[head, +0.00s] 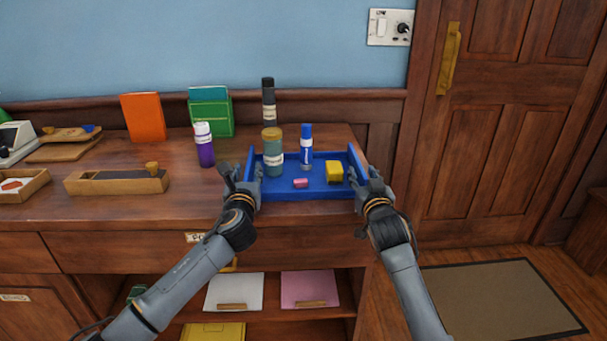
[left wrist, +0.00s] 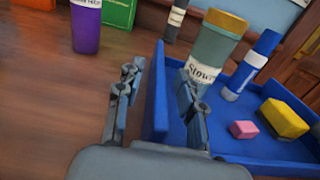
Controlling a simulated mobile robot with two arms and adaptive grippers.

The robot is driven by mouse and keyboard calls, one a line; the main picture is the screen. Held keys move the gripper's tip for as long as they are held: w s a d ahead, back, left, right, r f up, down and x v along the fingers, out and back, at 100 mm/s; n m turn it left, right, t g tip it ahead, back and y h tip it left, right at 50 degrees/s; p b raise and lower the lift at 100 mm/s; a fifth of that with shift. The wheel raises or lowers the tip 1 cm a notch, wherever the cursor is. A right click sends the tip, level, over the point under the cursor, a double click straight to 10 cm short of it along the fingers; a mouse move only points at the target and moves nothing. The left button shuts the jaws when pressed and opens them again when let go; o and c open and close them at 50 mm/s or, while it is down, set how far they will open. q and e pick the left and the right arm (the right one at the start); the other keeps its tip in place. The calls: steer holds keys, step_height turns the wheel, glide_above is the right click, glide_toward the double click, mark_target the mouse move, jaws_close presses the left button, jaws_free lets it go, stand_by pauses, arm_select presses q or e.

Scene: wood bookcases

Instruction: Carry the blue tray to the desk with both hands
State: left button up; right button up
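The blue tray (head: 318,193) sits on the right end of the wooden counter, at its front edge. It holds a teal jar with a brown lid (head: 273,155), a blue-capped tube (head: 306,150), a pink eraser (head: 300,183) and a yellow block (head: 334,171). My left gripper (head: 243,178) is at the tray's left wall. In the left wrist view, its fingers (left wrist: 157,100) are spread on either side of that wall (left wrist: 155,112), with a gap visible. My right gripper (head: 363,180) is at the tray's right wall; its fingers' grip is unclear.
A purple bottle (head: 204,146) stands left of the tray, and a dark bottle (head: 268,100) behind it. Green (head: 211,112) and orange (head: 143,117) upright items stand further left. Open shelves with paper stacks (head: 234,292) lie below. A door (head: 500,120) and floor mat (head: 503,300) are right.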

arm_select(q)
jaws_close()
arm_select(e)
jaws_close()
arm_select(q)
steer(key=shift+r, duration=0.2)
arm_select(e)
steer(key=shift+r, duration=0.2)
